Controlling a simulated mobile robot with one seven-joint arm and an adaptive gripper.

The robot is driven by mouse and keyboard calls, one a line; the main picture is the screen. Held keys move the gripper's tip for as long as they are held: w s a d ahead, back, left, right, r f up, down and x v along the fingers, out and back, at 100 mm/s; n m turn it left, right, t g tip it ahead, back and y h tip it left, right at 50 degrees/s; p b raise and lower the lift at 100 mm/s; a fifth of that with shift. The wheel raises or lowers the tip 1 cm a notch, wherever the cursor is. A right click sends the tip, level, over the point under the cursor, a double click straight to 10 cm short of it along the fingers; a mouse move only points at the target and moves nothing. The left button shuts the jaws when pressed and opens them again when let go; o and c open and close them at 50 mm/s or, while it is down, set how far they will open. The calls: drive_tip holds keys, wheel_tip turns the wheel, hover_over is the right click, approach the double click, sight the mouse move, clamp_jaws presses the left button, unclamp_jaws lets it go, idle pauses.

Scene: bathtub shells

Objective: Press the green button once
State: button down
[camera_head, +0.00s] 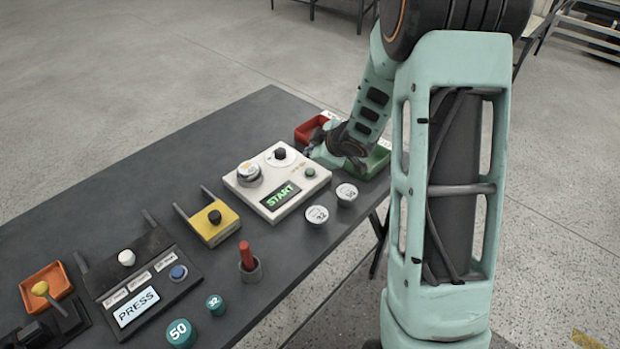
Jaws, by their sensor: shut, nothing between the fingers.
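A small green button (310,172) sits near the right corner of a white panel (262,206). The panel lies on the dark table and has a green START display (281,195), a black knob (280,153) and a round grey-and-yellow part (249,172). My gripper (314,152) is small and partly hidden by my own wrist in this view. It is shut and empty, just behind the button near the panel's far right edge. I cannot tell its height above the panel or whether it touches it.
Red (309,128) and green (377,160) trays lie behind and right of my wrist. Two white weights (317,215) stand in front of the panel. A yellow box (212,222), a red peg (246,255), a dark PRESS panel (139,305) and teal weights (180,332) stand to the left.

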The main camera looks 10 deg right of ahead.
sight(311, 172)
drive_tip(key=shift+f+b, duration=1.15)
drive_tip(key=shift+f, duration=0.65)
drive_tip(key=shift+f+b, duration=0.3)
drive_tip(key=shift+f, duration=0.1)
drive_tip(key=shift+f+b, duration=0.35)
drive_tip(key=shift+f, duration=0.1)
idle(0.7)
drive_tip(key=shift+r+p, duration=0.85)
drive_tip(key=shift+r, duration=0.05)
wheel_tip(311, 172, up, 5)
drive_tip(key=p, duration=0.5)
drive_tip(key=shift+r, duration=0.1)
